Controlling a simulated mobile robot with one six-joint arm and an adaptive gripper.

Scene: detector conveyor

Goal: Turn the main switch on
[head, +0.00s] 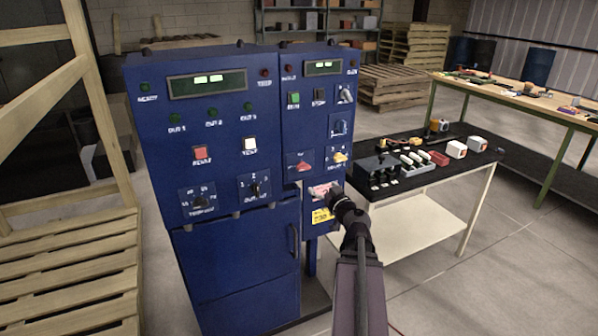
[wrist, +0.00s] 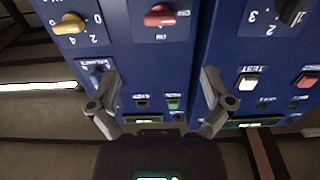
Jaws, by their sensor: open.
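The blue control cabinet (head: 222,145) has a narrower right panel. A red rotary knob (head: 303,166) sits low on that panel. It also shows at the top middle of the wrist view (wrist: 160,15), upside down, its handle lying across. Its small label is too blurred to read, so I cannot tell for sure that it is the main switch. My gripper (head: 333,194) is in front of the panel's lower right part, below and right of the red knob. In the wrist view my gripper (wrist: 160,73) is open, with only panel surface between the fingers.
A yellow knob (head: 338,157), a blue knob (head: 339,128) and a key-like switch (head: 345,94) are on the same panel. A black-topped table (head: 425,182) with small parts stands close on the right. Wooden pallets (head: 70,270) are left.

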